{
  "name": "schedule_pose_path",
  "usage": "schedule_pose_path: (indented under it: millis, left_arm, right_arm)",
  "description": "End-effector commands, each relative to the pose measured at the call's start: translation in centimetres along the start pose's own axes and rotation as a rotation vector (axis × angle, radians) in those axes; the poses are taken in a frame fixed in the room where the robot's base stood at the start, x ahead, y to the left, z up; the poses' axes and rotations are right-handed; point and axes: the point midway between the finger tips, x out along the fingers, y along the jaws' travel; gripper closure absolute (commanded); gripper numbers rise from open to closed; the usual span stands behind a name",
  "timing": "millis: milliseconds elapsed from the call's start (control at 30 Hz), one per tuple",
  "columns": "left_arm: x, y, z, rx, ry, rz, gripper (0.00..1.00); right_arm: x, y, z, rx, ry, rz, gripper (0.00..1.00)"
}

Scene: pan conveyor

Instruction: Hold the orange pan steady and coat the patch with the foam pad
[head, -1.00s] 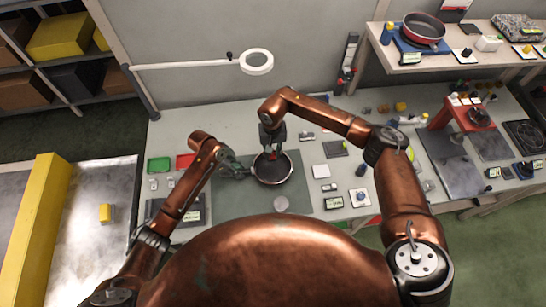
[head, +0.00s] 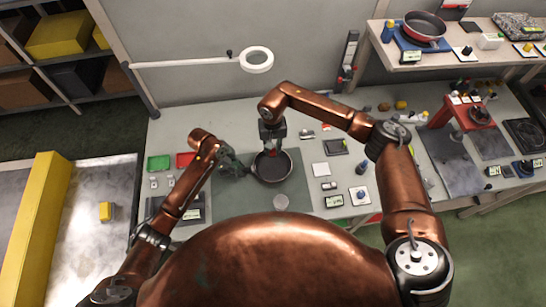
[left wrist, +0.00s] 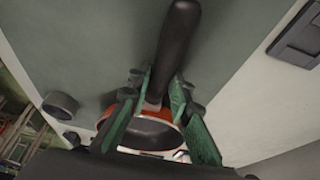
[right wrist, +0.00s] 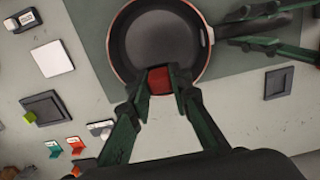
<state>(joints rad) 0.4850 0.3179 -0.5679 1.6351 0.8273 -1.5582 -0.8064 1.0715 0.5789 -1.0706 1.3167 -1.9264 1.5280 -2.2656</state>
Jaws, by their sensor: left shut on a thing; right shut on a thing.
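The orange pan (head: 272,170), dark inside, lies on a grey-green mat (head: 303,196). My left gripper (head: 237,165) is shut on its black handle (left wrist: 172,45) from the left. In the left wrist view the handle passes between the green fingers, with the pan (left wrist: 150,133) beyond. My right gripper (right wrist: 170,84) is shut on a red foam pad (right wrist: 172,79) at the back rim of the pan, partly over the inside. I cannot tell whether the pad touches the pan. The pan's inside is dark grey, and I cannot make out a distinct patch.
A pale round disc (head: 281,202) lies in front of the pan. Green (head: 158,163) and red (head: 185,160) trays stand at the left. A white square (head: 320,169) and small labelled items lie at the right. A ring lamp (head: 256,60) stands out above the table's back.

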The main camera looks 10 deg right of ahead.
Motion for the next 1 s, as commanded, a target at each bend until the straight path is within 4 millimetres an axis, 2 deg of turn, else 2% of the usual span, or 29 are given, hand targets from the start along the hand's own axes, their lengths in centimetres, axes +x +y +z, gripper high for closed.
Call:
schedule_pose_path:
  millis: [467, 1000]
  left_arm:
    - [0.0, 0.0, -0.1, 0.001, 0.001, -0.001, 1.00]
    - [0.0, 0.0, -0.1, 0.000, 0.001, -0.001, 1.00]
  right_arm:
    - [0.5, -0.5, 0.0, 0.001, -0.001, 0.000, 1.00]
    - [5.0, -0.6, -0.1, 0.001, -0.001, 0.000, 1.00]
